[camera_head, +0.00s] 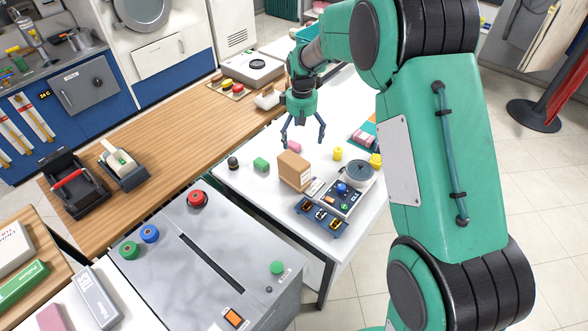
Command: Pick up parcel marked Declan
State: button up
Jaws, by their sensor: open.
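A brown box-shaped parcel (294,169) stands upright on the white table (234,177). A small white label (314,187) shows by its lower right side, too small to read, so I cannot tell whether it says Declan. My gripper (303,141) is open and empty, pointing down over the table, above and slightly behind the parcel in the picture. Its fingers are spread and appear apart from the parcel. A pink block (293,147) shows just below the fingers. I see no readable name on any parcel.
Right of the parcel are a scale-like device (350,190) and a dark blue tray (321,217). A green block (261,164), a dark knob-like item (233,162) and yellow items (338,153) stand nearby. A grey machine (200,265) is in front, a wooden counter (180,137) left.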

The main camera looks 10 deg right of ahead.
send_over(296, 158)
jog(key=shift+n+g, duration=0.3)
jog(key=shift+n, duration=0.1)
notch_tip(296, 158, down, 5)
jog(key=shift+w+f+p, duration=0.1)
jog(key=shift+f+p, duration=0.1)
jog(key=shift+p, duration=0.25)
jog(key=shift+f, duration=0.15)
jog(key=shift+f+b, duration=0.35)
jog(key=shift+f, duration=3.8)
jog(key=shift+f, duration=0.1)
jog(key=shift+d+f+b, duration=0.1)
jog(key=shift+f+b, duration=0.2)
jog(key=shift+f, duration=2.2)
